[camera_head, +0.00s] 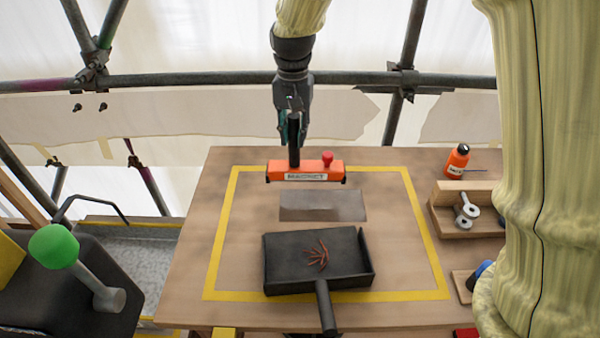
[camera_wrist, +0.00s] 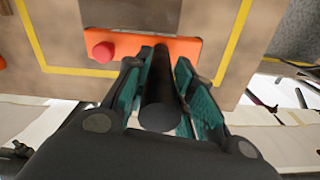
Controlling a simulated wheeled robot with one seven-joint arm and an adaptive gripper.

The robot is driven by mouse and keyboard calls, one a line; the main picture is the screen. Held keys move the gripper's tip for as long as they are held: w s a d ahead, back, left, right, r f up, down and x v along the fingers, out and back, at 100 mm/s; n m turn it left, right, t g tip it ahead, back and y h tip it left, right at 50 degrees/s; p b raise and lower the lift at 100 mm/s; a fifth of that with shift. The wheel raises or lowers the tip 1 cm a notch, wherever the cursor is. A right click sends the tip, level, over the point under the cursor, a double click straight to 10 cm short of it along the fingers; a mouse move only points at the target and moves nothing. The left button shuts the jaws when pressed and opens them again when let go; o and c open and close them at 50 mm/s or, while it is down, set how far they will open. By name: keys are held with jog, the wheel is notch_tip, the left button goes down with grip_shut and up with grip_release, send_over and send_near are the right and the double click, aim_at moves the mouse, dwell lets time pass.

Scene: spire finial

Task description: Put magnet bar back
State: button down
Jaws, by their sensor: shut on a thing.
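The magnet bar (camera_head: 306,173) is an orange bar with a "MAGNET" label, a red knob on top and a black upright handle. It also shows in the wrist view (camera_wrist: 135,48). My gripper (camera_head: 294,128) is shut on the black handle, with a teal finger on each side of it in the wrist view (camera_wrist: 162,90). The bar is level over the far part of the yellow-taped square on the wooden table (camera_head: 190,255). I cannot tell for sure whether it touches the table. A grey rectangular patch (camera_head: 322,206) lies just in front of it.
A black dustpan (camera_head: 318,260) with reddish slivers lies in the taped square. An orange bottle (camera_head: 457,161) and a wooden rack (camera_head: 470,221) with metal eye pieces stand at the right. A dark box with a green-knobbed lever (camera_head: 53,246) is at the left. Scaffold poles (camera_head: 200,80) run behind.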

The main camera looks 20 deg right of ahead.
aim_at(294, 116)
jog(key=shift+f+p, duration=0.3)
jog(key=shift+f, duration=3.55)
jog(key=c, duration=1.2)
grip_release()
jog(key=shift+c, duration=0.2)
jog(key=shift+o, duration=0.2)
notch_tip(294, 116, up, 12)
jog(key=shift+r+b, duration=0.1)
jog(key=shift+b, duration=0.3)
